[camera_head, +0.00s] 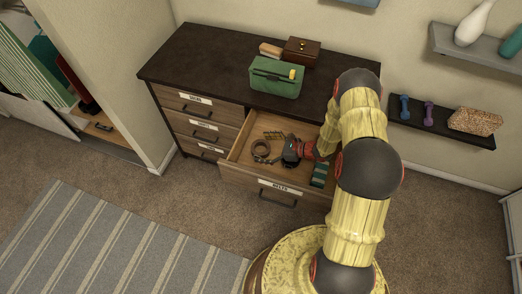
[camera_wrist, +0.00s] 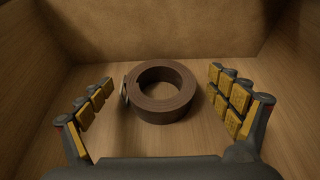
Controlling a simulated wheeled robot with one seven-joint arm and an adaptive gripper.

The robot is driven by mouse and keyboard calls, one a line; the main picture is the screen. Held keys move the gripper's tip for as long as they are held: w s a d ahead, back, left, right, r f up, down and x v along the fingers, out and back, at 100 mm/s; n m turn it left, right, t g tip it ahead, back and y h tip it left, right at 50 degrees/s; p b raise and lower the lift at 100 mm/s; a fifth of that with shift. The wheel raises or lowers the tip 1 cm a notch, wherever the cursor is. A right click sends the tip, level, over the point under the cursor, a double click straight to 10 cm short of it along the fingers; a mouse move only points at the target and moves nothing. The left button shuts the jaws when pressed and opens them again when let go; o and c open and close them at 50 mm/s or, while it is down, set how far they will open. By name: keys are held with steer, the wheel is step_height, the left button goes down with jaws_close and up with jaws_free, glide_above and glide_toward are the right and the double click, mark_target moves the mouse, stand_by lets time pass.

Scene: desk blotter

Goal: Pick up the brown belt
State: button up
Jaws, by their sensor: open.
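The brown belt (camera_head: 261,147) lies coiled in a ring on the floor of an open wooden drawer (camera_head: 233,172). In the wrist view the belt (camera_wrist: 178,112) sits ahead of my gripper, between the lines of its two fingers, with a metal buckle at its left side. My gripper (camera_wrist: 158,100) is open and empty. In the head view my gripper (camera_head: 279,153) is inside the drawer, just right of the belt. The fingers appear apart from the belt on both sides.
The drawer also holds a yellowish item (camera_head: 274,135) behind the belt and a green striped item (camera_head: 319,174) at its right. Drawer walls surround my gripper. A green bag (camera_head: 275,80) and a brown wooden box (camera_head: 301,51) stand on the dark dresser top (camera_head: 205,62).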

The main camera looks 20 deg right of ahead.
steer(key=c, duration=1.4)
steer(key=shift+r, duration=0.1)
